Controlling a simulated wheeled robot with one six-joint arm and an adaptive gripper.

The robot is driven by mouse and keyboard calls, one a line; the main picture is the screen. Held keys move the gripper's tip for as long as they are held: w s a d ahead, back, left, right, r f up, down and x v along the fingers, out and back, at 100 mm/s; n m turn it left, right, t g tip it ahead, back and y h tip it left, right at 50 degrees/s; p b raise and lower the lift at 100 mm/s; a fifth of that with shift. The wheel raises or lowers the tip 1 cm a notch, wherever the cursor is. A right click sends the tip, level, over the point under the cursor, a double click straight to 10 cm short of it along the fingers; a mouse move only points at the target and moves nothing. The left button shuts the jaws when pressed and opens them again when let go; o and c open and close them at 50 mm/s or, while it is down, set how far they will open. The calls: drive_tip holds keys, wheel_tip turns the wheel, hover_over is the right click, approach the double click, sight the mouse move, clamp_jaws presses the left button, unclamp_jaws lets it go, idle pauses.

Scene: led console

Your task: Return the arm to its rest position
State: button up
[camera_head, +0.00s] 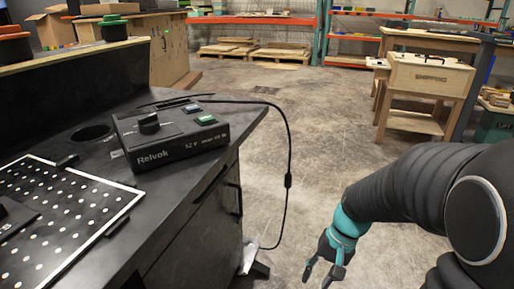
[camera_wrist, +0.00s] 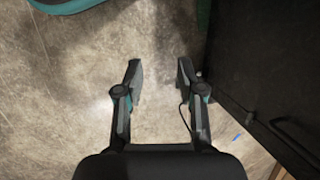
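My gripper (camera_head: 323,275) hangs low at the lower right in the head view, over the concrete floor and to the right of the counter. In the wrist view my gripper (camera_wrist: 160,70) has its two fingers apart with nothing between them but floor, so it is open and empty. My arm (camera_head: 410,185) reaches in from the right and bends down to the teal wrist. The black console box (camera_head: 170,140) with a knob and two buttons, one green, stands on the counter, well apart from my gripper.
The dark counter (camera_head: 195,215) fills the left; its dark side (camera_wrist: 260,80) is close on the right in the wrist view. A black cable (camera_head: 289,150) hangs from the counter to the floor. A wooden table with a crate (camera_head: 430,75) stands at the back right. The middle floor is clear.

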drive_tip(key=s+r+n+t+h+p, duration=0.1)
drive_tip(key=s+r+t+p, duration=0.1)
drive_tip(key=r, duration=0.5)
drive_tip(key=s+d+r+n+t+h+p, duration=0.1)
drive_tip(key=s+r+t+p, duration=0.1)
drive_tip(key=r, duration=0.5)
drive_tip(key=s+r+n+t+h+p, duration=0.1)
drive_tip(key=s+r+t, duration=0.2)
drive_tip(key=r, duration=0.4)
drive_tip(key=shift+s+d+p, duration=0.15)
drive_tip(key=shift+s+p, duration=0.25)
drive_tip(key=shift+s, duration=0.35)
